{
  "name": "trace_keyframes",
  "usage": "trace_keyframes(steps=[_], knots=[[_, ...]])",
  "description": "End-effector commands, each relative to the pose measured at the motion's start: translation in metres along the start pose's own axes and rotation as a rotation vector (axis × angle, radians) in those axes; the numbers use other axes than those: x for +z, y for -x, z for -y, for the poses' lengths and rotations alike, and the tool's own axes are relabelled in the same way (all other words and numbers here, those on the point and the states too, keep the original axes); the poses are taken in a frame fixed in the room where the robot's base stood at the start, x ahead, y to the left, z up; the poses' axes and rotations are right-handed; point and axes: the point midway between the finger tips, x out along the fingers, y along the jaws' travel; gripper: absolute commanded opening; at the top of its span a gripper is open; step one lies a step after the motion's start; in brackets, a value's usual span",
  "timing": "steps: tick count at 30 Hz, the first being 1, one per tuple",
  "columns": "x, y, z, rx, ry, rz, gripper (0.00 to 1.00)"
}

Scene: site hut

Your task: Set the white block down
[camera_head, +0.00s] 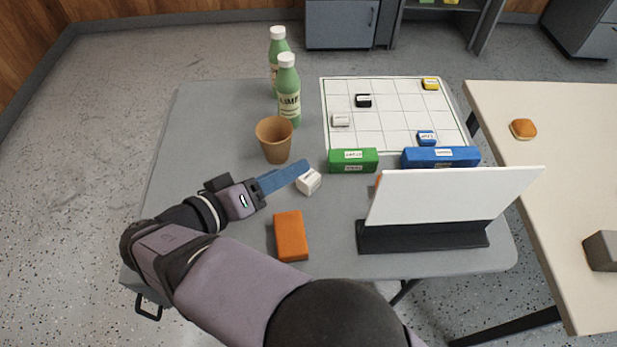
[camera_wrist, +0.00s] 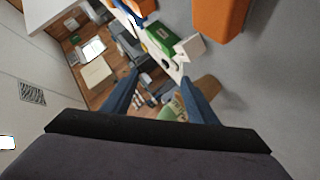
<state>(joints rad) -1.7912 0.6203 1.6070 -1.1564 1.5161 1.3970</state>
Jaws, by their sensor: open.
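A small white block (camera_head: 309,181) with a label sits on the grey table, apparently resting on its surface. It lies close to the tips of my gripper (camera_head: 303,168), on the near side of the blue fingers. In the wrist view the white block (camera_wrist: 190,47) shows beyond the right fingertip, outside the gap of my gripper (camera_wrist: 160,76). The fingers are apart with nothing between them. Whether a finger touches the block I cannot tell. A second white block (camera_head: 341,120) lies on the white grid board (camera_head: 376,143).
An orange block (camera_head: 291,236) lies nearer me. A brown cup (camera_head: 275,141) and two green bottles (camera_head: 288,92) stand behind my gripper. Green (camera_head: 353,161) and blue (camera_head: 440,157) bars border the board. A white panel (camera_head: 450,195) stands at right. The table's left is clear.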

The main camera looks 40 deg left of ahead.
Motion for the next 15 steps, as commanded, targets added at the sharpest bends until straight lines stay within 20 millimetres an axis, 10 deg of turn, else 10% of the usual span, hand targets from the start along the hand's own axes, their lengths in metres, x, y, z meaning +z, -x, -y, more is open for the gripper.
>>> trace_keyframes(steps=[15], knots=[[0.0017,0.0062,0.0004,-0.02,1.24,0.001,0.53]])
